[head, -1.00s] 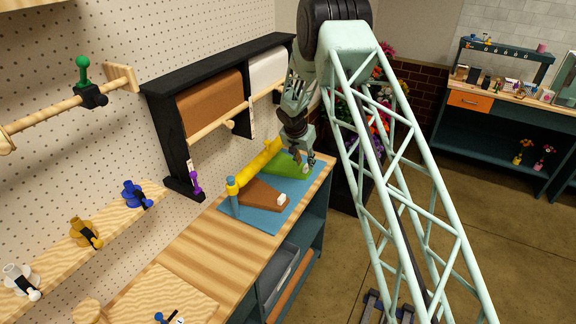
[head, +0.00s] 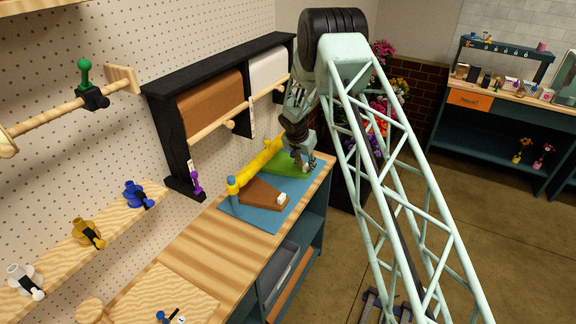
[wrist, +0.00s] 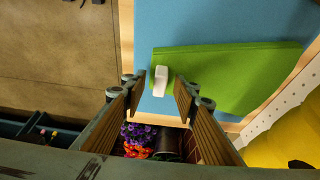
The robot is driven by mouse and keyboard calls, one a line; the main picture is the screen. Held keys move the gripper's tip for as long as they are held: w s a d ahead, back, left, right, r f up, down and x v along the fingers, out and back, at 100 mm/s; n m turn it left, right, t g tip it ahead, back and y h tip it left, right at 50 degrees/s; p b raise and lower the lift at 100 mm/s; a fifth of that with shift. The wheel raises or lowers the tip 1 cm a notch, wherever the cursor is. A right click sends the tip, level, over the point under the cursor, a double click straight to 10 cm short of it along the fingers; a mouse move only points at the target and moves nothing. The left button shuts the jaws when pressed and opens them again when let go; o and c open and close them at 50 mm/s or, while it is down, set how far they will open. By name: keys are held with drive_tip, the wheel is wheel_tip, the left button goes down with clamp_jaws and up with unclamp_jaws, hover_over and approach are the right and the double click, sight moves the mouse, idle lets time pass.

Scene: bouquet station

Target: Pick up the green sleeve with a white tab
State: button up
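The green sleeve (head: 285,163) lies flat on a blue mat (head: 240,212) on the wooden bench. In the wrist view the green sleeve (wrist: 235,75) fills the middle right, with its white tab (wrist: 161,80) at its left end. My gripper (wrist: 155,95) is open in that view, its two fingers apart with the white tab between and just beyond their tips. Nothing is held. In the head view my gripper (head: 302,162) is above the sleeve's far right end and hides the tab.
A brown sleeve with a white tab (head: 262,195) lies nearer on the mat. A yellow roll (head: 257,164) and a blue post (head: 233,199) stand along the mat's left side. A black rack with paper rolls (head: 172,130) is at the wall. Flowers (wrist: 138,137) show below the bench edge.

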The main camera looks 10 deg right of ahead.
drive_tip(key=c, duration=0.8)
drive_tip(key=shift+r, duration=0.15)
drive_tip(key=shift+d+r+b, duration=0.15)
drive_tip(key=shift+r+b, duration=0.1)
drive_tip(key=shift+b, duration=0.2)
drive_tip(key=shift+s+r+b, duration=0.1)
drive_tip(key=shift+r+b, duration=0.6)
drive_tip(key=shift+r, duration=2.5)
drive_tip(key=s+d+b, duration=0.1)
drive_tip(key=s+d, duration=0.2)
drive_tip(key=d, duration=0.2)
drive_tip(key=s+d+b, duration=0.2)
drive_tip(key=s+d, duration=0.2)
drive_tip(key=d, duration=0.1)
drive_tip(key=s+d+b, duration=0.1)
drive_tip(key=s+d, duration=0.3)
drive_tip(key=d, duration=0.2)
drive_tip(key=shift+s+f, duration=0.1)
drive_tip(key=shift+s, duration=0.1)
